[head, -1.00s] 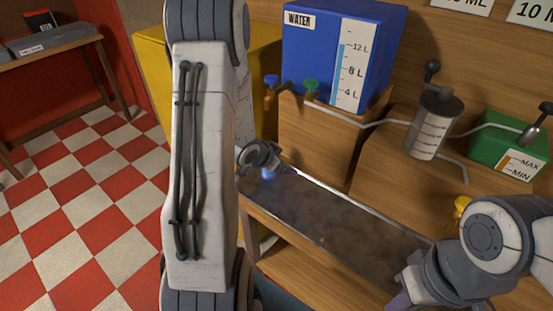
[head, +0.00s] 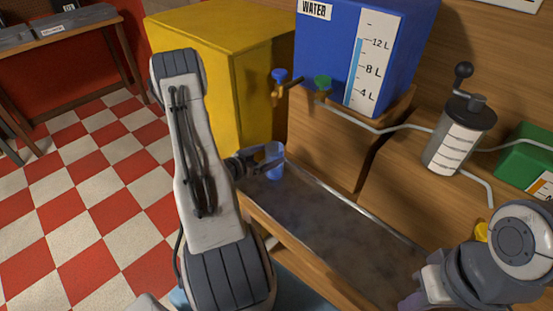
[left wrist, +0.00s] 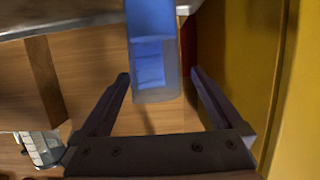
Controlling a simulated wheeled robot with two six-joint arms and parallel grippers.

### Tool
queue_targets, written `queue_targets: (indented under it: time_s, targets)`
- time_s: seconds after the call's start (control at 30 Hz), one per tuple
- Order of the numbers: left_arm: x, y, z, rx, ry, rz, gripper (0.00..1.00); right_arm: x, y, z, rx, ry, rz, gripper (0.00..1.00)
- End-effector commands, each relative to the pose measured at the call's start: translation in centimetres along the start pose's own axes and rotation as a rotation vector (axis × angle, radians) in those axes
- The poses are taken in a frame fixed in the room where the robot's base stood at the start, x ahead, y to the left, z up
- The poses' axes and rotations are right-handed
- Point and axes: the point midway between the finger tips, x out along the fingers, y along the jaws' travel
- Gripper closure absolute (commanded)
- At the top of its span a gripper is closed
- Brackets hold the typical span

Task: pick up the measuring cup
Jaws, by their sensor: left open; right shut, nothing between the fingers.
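The measuring cup (head: 274,153) is a small, translucent blue cup at the far left end of the grey tray-like counter, below the blue tap. In the left wrist view the cup (left wrist: 151,55) shows between and just beyond the fingertips. My left gripper (head: 270,166) is open beside the cup, its fingers reaching toward it from the left. The left wrist view shows both fingers (left wrist: 160,77) apart, one on each side of the cup's near end; contact is not clear. My right gripper (head: 418,298) is at the lower right, shut and empty, partly cut off.
A yellow cabinet (head: 200,45) stands close beside the left gripper. The blue water tank (head: 335,50) sits on a wooden box, with taps below. A grey pump cylinder (head: 460,135) and green container (head: 525,160) stand right. The counter (head: 335,225) is clear right of the cup.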

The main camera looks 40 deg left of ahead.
Motion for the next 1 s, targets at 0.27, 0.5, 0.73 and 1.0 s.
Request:
queue_targets:
  time_s: [0.27, 0.5, 0.73, 1.0]
  targets:
    - [2.8, 0.5, 0.1, 0.0, -0.002, 0.006, 0.0, -1.3, -0.1, -0.1, 0.0, 0.0, 0.0, 1.0]
    - [5.9, 0.7, 0.4, 0.002, -0.002, 0.004, 0.0, -2.1, -0.2, -0.1, 0.0, 0.0, 0.0, 1.0]
    - [6.2, 0.7, 0.5, 0.0, -0.002, 0.003, 0.0, -2.1, -0.1, -0.1, 0.0, 0.0, 0.0, 1.0]
    - [6.2, 0.7, 0.5, 0.001, -0.002, 0.003, 0.88, -2.1, -0.1, -0.1, 0.0, 0.0, 0.0, 1.0]
